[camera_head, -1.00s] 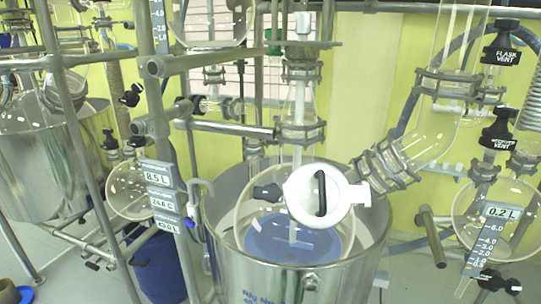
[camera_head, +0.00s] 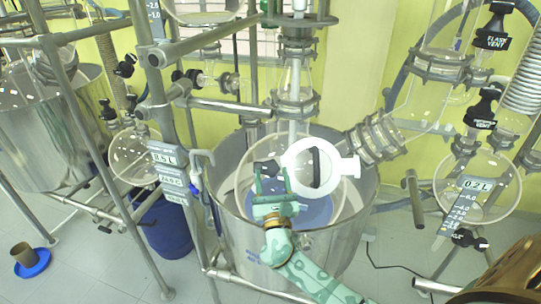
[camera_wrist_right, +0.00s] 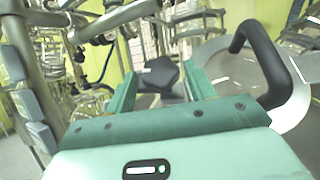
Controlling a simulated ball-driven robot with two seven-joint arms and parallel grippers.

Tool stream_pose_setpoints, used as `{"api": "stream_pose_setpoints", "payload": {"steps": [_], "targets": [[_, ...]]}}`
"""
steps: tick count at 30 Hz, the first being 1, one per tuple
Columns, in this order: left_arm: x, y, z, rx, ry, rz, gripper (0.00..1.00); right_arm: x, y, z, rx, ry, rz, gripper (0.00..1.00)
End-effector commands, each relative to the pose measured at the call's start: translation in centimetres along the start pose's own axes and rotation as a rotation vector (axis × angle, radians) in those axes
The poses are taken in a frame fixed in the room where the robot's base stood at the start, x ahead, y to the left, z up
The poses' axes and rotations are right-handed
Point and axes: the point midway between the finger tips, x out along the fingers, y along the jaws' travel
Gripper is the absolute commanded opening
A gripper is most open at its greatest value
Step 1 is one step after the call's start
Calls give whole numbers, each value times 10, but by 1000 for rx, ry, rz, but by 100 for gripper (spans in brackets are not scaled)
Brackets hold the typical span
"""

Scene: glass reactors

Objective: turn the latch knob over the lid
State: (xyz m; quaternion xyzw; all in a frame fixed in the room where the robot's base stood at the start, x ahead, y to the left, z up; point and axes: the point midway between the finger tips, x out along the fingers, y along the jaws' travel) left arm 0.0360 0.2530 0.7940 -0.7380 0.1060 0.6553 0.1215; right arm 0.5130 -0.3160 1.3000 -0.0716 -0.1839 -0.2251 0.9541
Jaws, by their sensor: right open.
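The white lid (camera_head: 330,170) with its black handle (camera_head: 316,167) closes the opening of the glass vessel (camera_head: 243,195). The black latch knob (camera_head: 266,167) sits at the lid's left edge, partly hidden by my right gripper (camera_head: 271,177). That green gripper is open, with its fingertips at the knob. In the right wrist view the knob (camera_wrist_right: 160,74) shows between and just beyond the two fingers (camera_wrist_right: 160,82), and I cannot tell whether they touch it. The lid's handle (camera_wrist_right: 262,62) stands close to the right finger there. My left gripper is not in view.
The vessel sits in a steel pot (camera_head: 240,240). A metal post with readout labels (camera_head: 165,158) stands left of it. Glass piping (camera_head: 375,140) runs close to the lid's right. A blue bin (camera_head: 165,222) and a blue dish with a brown cup (camera_head: 22,253) are on the floor.

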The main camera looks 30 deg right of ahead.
Motion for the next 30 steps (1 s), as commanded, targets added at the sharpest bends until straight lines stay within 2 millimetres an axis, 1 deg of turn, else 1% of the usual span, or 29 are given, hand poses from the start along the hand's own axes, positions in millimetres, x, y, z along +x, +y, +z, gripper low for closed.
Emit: {"api": "stream_pose_setpoints", "payload": {"steps": [1,3,7,12,19,20,21,23,30], "targets": [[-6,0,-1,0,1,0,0,13,0,3,-1,-2,-1,54],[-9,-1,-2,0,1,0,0,25,0,2,0,-1,-1,54],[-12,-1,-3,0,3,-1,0,42,0,1,1,0,0,54],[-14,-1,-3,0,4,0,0,51,0,0,1,1,0,54],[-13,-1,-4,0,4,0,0,51,0,-1,1,1,0,54],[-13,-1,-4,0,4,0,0,51,0,-1,1,1,0,48],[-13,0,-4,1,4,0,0,51,0,-1,1,1,0,37],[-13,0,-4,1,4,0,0,51,0,-1,1,1,0,22],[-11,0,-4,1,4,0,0,50,0,-2,6,1,-8,22]]}}
